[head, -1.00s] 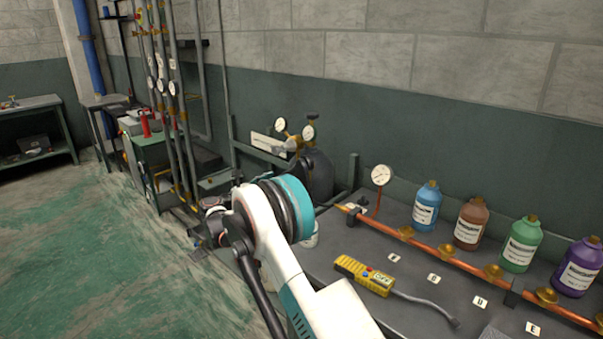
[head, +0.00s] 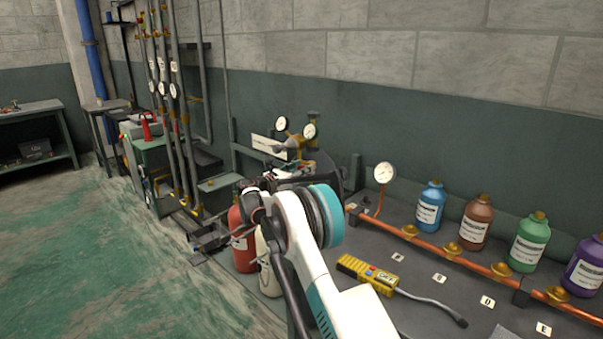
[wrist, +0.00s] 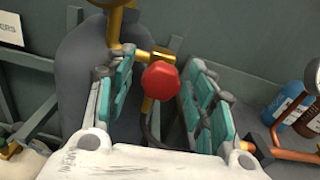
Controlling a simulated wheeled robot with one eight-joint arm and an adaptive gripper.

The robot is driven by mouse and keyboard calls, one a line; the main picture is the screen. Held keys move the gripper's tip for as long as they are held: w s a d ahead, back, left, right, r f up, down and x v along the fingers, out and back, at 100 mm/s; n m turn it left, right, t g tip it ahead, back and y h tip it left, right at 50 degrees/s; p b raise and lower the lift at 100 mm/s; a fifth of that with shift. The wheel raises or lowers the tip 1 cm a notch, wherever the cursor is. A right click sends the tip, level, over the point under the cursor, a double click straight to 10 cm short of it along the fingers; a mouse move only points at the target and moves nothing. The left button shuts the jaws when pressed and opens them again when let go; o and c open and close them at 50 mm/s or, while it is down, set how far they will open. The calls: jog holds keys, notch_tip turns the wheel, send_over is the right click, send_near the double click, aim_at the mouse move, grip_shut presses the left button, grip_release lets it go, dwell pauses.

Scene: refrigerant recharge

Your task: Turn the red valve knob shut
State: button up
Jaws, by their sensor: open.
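The red valve knob (wrist: 160,80) shows in the middle of the wrist view, on a brass fitting in front of a dark grey cylinder (wrist: 85,65). My gripper (wrist: 158,88) is open, with one teal-padded finger on each side of the knob. A gap shows between the knob and each finger. I cannot tell how far the knob lies ahead of the fingertips. In the head view my arm and gripper hide the knob. Two gauges (head: 309,131) stand above the cylinder there.
A red cylinder (head: 243,240) and a cream cylinder (head: 268,265) stand below my arm. To the right, the bench holds a copper pipe (head: 430,243), a yellow meter (head: 368,273) and several coloured bottles (head: 431,206). Open green floor (head: 90,250) lies left.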

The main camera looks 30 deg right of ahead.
jog(key=c, duration=1.1)
